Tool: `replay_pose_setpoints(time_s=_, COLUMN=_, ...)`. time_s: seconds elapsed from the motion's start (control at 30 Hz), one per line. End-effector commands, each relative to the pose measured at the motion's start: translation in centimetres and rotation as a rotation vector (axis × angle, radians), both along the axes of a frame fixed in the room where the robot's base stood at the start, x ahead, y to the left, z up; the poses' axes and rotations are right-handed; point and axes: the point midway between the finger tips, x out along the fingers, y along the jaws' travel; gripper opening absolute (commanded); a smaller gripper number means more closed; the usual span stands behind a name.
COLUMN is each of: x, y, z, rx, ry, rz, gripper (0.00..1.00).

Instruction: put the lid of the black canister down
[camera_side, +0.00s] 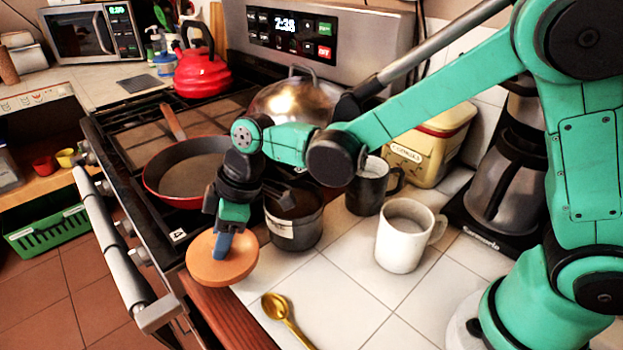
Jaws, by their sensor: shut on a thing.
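The lid (238,266) is a round, flat, orange-tan disc. My gripper (223,245) points down and is shut on the lid at its top, near the middle. The lid shows over the front edge of the counter, beside the stove corner; I cannot tell whether it touches the surface below. The black canister (293,233) stands upright on the white tiles just right of the lid. It has a pale label on its front, and its top is open. Part of its rim is hidden behind my gripper.
A golden spoon (283,314) lies in front on the tiles. A white mug (403,238), a black mug (369,188) and a yellow tin (430,145) stand to the right. A red pan (186,172) sits on the stove behind. Tiles around the spoon are clear.

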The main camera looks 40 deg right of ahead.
Motion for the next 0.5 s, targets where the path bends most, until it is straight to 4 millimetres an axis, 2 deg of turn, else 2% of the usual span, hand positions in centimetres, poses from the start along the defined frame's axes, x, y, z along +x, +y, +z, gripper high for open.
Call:
replay_pose_setpoints(time_s=0.3, x=0.0, y=0.0, z=-3.5, rx=0.000, ry=0.000, rz=0.000, gripper=0.00)
replay_pose_setpoints(time_s=0.5, x=0.0, y=0.0, z=-4.0, rx=0.000, ry=0.000, rz=0.000, gripper=0.00)
